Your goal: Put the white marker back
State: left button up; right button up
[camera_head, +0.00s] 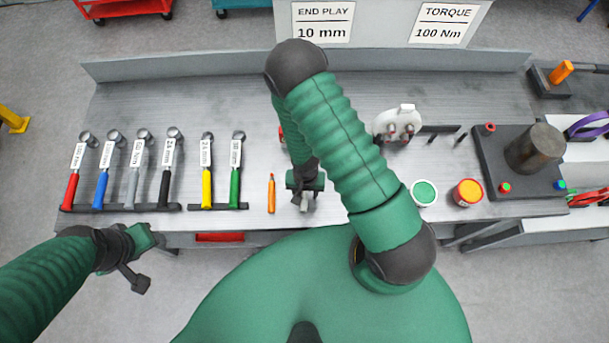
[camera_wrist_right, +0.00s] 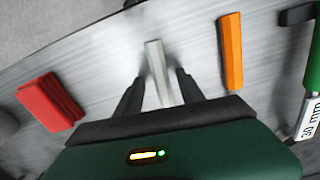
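The white marker (camera_wrist_right: 158,72), a pale grey-white stick, shows in the right wrist view between the two fingers of my right gripper (camera_wrist_right: 158,88). The fingers are apart, with a gap visible on both sides of the marker. In the head view my right gripper (camera_head: 304,194) is low over the front of the bench, and the marker is mostly hidden beneath it. An orange marker (camera_head: 271,193) lies just left of it; it also shows in the wrist view (camera_wrist_right: 231,50). My left gripper (camera_head: 138,262) is off the front left of the bench, its opening unclear.
Several wrenches with coloured handles, the green one (camera_head: 235,188) nearest, lie on the left of the bench (camera_head: 330,90). A red block (camera_wrist_right: 50,102) lies near the right gripper. A dark fixture plate (camera_head: 510,185) carries a cylinder.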

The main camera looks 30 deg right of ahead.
jog(key=shift+d, duration=0.1)
jog(key=shift+r, duration=0.2)
notch_tip(320, 180, up, 16)
jog(key=n+t+b, duration=0.1)
jog(key=n+b, duration=0.2)
jog(key=b, duration=0.7)
send_over(304, 192)
notch_tip(304, 192, down, 4)
jog(key=n+b, duration=0.1)
jog(key=b, duration=0.1)
jog(key=a+n+t+b, duration=0.1)
jog(key=n, duration=0.1)
jog(key=f+n+b, duration=0.1)
jog(key=b, duration=0.1)
jog(key=shift+s+a+t+b, duration=0.1)
jog(key=shift+a+t+b, duration=0.15)
jog(key=shift+t+b, duration=0.05)
jog(key=shift+d, duration=0.1)
